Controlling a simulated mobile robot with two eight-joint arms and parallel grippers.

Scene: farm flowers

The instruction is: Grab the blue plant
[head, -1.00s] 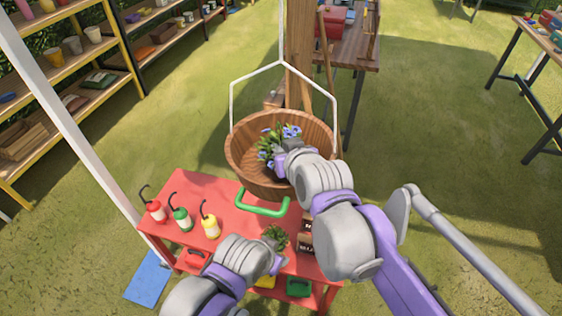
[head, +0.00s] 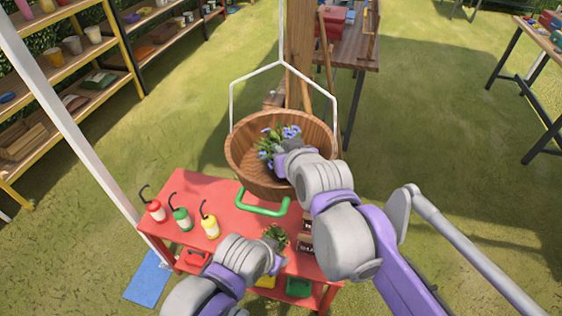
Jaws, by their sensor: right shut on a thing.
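The blue plant (head: 268,147), with green leaves and small blue flowers, is inside the hanging wooden basket (head: 240,160). My right gripper (head: 283,163) reaches into the basket from the right and is shut on the plant; its fingertips are mostly hidden by the arm and the leaves. My left arm comes in at the bottom, and the left gripper (head: 277,262) is low over the red table beside a small green plant (head: 275,235). Its fingers are too hidden to tell open from shut.
The red table (head: 235,225) holds red, green and yellow bottles (head: 181,218) at its left. A green handle (head: 263,207) stands below the basket. A white pole (head: 85,130) rises at left, with a wooden post (head: 297,60) behind the basket. Grass is free to the right.

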